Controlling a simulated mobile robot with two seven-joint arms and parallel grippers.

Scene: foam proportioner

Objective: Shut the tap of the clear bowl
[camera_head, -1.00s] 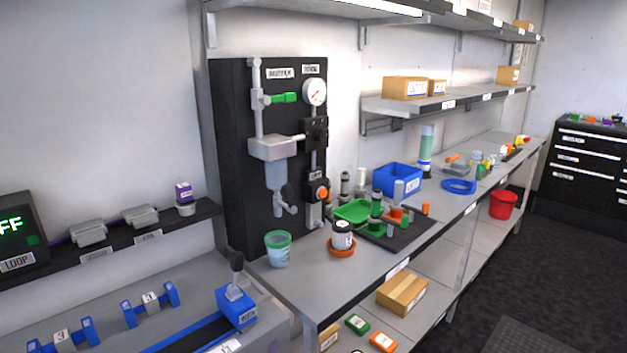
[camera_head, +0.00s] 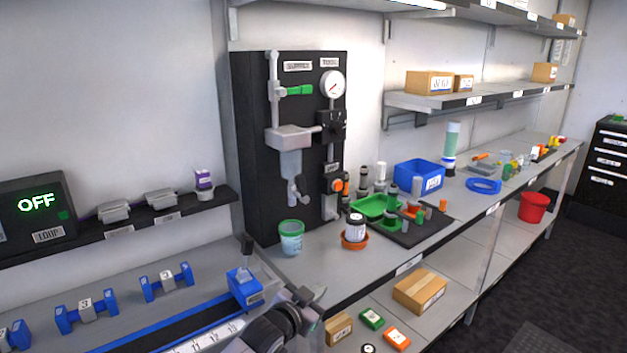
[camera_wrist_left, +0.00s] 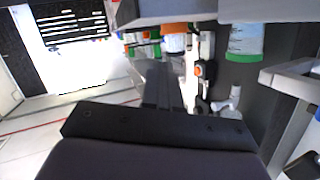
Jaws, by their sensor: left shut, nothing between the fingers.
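The clear bowl (camera_head: 290,165) hangs under a grey metal block on the black panel (camera_head: 255,150) in the head view. Its grey tap (camera_head: 295,194) is at its lower end; I cannot tell whether it is open or shut. In the left wrist view, which looks inverted, a pale tap-like fitting (camera_wrist_left: 228,101) shows right of centre. My left gripper (camera_head: 308,297) is low in the head view, in front of the bench edge, below and well apart from the tap. Its shut, empty fingers (camera_wrist_left: 160,80) show in the wrist view. My right gripper is not in view.
A green-rimmed cup (camera_head: 291,237) stands on the bench below the tap. A white-lidded jar (camera_head: 355,228) sits in an orange dish to its right. A blue block with a dark handle (camera_head: 246,282) is left of my gripper. An orange knob (camera_head: 337,185) is on the panel.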

